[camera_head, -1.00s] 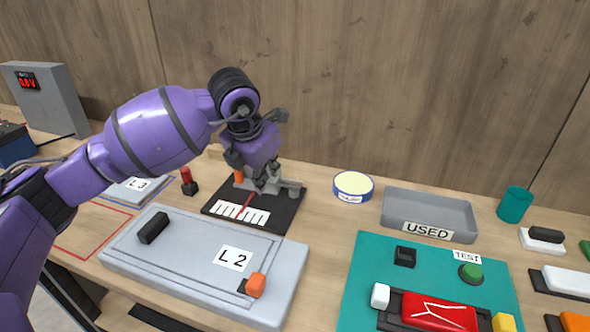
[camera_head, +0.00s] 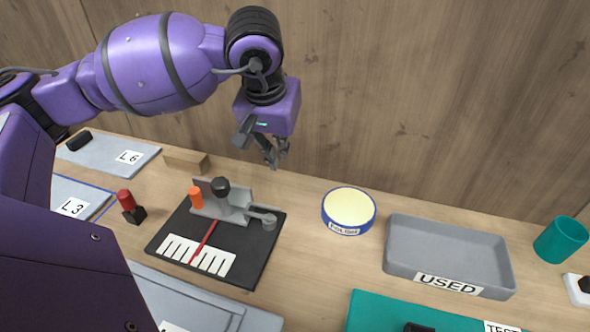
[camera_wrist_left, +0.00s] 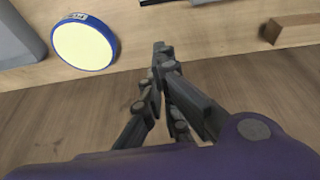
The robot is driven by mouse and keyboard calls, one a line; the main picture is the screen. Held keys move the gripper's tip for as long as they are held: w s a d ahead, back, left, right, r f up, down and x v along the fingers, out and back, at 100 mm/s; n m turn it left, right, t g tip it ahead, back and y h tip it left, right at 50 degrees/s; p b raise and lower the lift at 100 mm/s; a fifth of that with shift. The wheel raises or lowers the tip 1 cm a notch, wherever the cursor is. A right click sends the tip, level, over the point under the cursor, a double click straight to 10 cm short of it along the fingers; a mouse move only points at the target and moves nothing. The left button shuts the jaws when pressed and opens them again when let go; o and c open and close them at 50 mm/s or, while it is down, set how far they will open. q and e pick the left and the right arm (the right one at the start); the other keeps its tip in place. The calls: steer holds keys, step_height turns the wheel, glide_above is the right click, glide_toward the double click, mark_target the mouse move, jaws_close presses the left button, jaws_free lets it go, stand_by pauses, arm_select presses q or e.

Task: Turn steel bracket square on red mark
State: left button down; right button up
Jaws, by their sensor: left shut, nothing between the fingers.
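The grey steel bracket (camera_head: 236,207) sits at the back of a black board (camera_head: 262,262), with a short arm reaching right to a round grey post. An orange peg (camera_head: 196,198) and a black knob (camera_head: 220,188) stand at it. A thin red mark (camera_head: 204,241) runs slantwise from near the bracket towards a white striped scale (camera_head: 197,255). I cannot tell whether the bracket is exactly square to it. My left gripper (camera_head: 277,161) is shut and empty, above and behind the bracket, apart from it. In the left wrist view its fingertips (camera_wrist_left: 160,54) meet. My right gripper is not in view.
A yellow-topped blue round tin (camera_head: 349,209) and a grey USED tray (camera_head: 450,253) stand to the right. A red-topped plunger (camera_head: 128,204) and a wooden block (camera_head: 186,161) stand left. The wooden wall is close behind my gripper. Bare table lies between board and tin.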

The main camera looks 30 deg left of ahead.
arm_select(q)
steer(key=x, duration=1)
steer(key=shift+s+d+p, duration=0.1)
steer(key=shift+s+p, duration=0.05)
steer(key=shift+p, duration=0.15)
steer(key=s, duration=0.1)
steer(key=s+d+p, duration=0.1)
steer(key=s, duration=0.1)
steer(key=shift+s+r, duration=0.15)
steer(key=shift+r, duration=0.1)
steer(key=shift+s, duration=0.3)
steer(key=shift+f, duration=0.1)
steer(key=shift+s+d+f+m, duration=0.15)
steer(key=shift+s+d+m, duration=0.15)
steer(key=shift+s, duration=0.35)
steer(key=shift+r, duration=0.25)
steer(key=a+v, duration=0.1)
steer(key=v, duration=1)
steer(key=shift+s+d+r, duration=0.25)
steer(key=shift+d+r, duration=0.1)
steer(key=shift+d, duration=0.15)
